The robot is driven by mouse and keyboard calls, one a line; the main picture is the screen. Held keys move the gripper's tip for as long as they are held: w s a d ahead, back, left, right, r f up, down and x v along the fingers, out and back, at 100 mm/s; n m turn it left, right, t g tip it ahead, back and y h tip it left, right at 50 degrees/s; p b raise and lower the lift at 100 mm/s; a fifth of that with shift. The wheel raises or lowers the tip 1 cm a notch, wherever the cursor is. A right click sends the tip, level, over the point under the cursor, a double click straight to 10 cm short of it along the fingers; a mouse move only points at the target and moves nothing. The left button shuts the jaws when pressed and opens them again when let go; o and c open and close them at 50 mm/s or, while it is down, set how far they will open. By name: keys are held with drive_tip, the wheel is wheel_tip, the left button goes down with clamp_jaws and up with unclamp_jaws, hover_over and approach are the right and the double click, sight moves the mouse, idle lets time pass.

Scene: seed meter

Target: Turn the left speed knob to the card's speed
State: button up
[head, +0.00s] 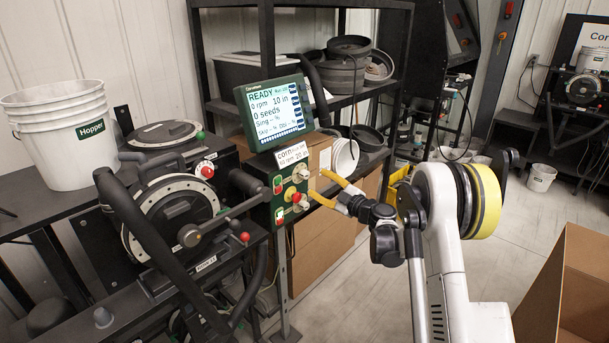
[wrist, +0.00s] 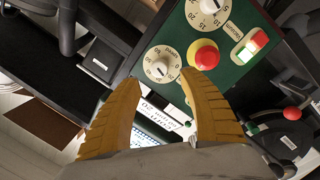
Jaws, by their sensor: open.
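The green control panel (head: 280,198) stands below a screen reading READY, 0 rpm, 10 in. The card (head: 293,155) sits above the panel; it reads Corn, with a blurred rpm number and 20 in. One pale dial knob (head: 301,174) is at the panel's upper right, another (head: 301,203) below it. In the wrist view a dial knob (wrist: 162,63) lies just beyond my fingertips, and a second (wrist: 208,6) is at the top edge.
A red stop button (wrist: 203,56) on a yellow base is close to the right finger. A lit red and green switch (wrist: 251,45) is farther right. The seed meter (head: 172,215) with a red-tipped lever stands left of the panel. A cardboard box (head: 567,290) is on the floor right.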

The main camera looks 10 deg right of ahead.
sight(307, 176)
drive_tip(key=b+x, duration=0.1)
drive_tip(key=x, duration=0.6)
drive_tip(key=shift+w+f, duration=0.1)
drive_tip(key=shift+w, duration=0.05)
clamp_jaws()
